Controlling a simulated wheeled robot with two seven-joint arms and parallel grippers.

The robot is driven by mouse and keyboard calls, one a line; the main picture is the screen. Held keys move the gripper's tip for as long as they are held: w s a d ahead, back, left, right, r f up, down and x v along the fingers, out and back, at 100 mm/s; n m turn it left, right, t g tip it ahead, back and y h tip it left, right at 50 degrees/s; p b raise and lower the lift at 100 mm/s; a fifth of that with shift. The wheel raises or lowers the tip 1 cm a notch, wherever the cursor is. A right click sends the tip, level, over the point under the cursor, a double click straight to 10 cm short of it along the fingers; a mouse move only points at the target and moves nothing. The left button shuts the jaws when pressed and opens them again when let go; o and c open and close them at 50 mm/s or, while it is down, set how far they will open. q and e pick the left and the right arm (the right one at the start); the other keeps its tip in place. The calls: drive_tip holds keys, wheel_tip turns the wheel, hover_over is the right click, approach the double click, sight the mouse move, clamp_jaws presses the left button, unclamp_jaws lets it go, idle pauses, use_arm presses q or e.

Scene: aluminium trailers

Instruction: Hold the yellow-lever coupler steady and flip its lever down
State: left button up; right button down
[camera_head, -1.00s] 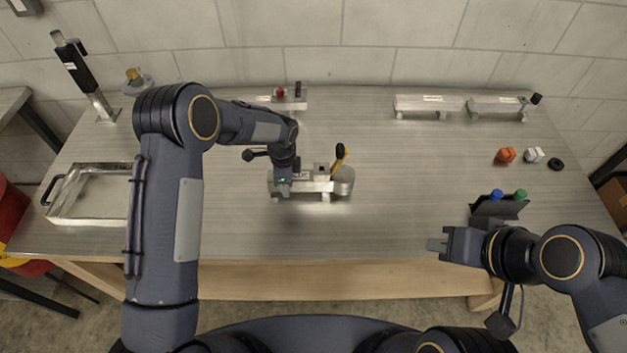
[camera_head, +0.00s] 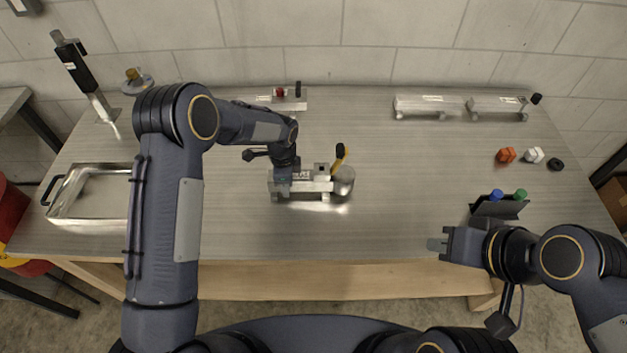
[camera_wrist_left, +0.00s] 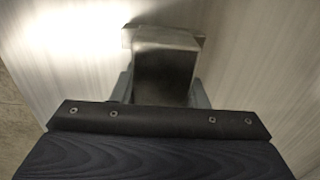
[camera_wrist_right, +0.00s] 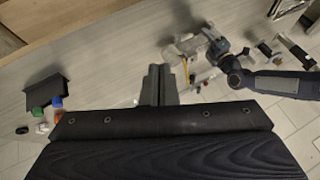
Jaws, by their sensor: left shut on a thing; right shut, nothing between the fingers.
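The yellow-lever coupler (camera_head: 322,186) is a silver metal piece lying near the middle of the table, with a round metal end at its right. Its yellow lever (camera_head: 338,161) stands up, tilted slightly, with a black tip. My left gripper (camera_head: 281,188) is shut on the left part of the coupler from above. In the left wrist view its fingers grip both sides of the metal body (camera_wrist_left: 165,72). My right gripper (camera_head: 437,245) is shut and empty, over the table's front edge, well right of the coupler. Its closed fingers show in the right wrist view (camera_wrist_right: 158,85).
A dark holder (camera_head: 498,209) with a blue and a green knob stands close to my right gripper. A metal tray (camera_head: 92,218) lies left. Other couplers (camera_head: 430,104) stand at the back. Small orange (camera_head: 506,155), white and black parts lie right. The table between coupler and holder is clear.

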idle(0.3)
drive_tip(key=w+a+r+n+g+y, duration=0.1)
drive_tip(key=w+a+r+n, duration=0.15)
drive_tip(key=w+n, duration=0.4)
drive_tip(key=w+a+r+n+g, duration=0.1)
drive_tip(key=w+r+n+g, duration=0.2)
drive_tip(key=w, duration=0.7)
drive_tip(key=w+a+f+n+y, duration=0.1)
drive_tip(key=w+a+f+n, duration=0.2)
drive_tip(key=w, duration=0.4)
drive_tip(key=w+a+f+n+g+y, duration=0.1)
drive_tip(key=w+a+f+n+y, duration=0.1)
drive_tip(key=w+a+n, duration=0.3)
drive_tip(key=w+f+n, duration=0.1)
drive_tip(key=w+n, duration=0.1)
drive_tip(key=shift+w+f+g, duration=0.25)
drive_tip(key=shift+w+g, duration=0.05)
drive_tip(key=shift+w, duration=0.1)
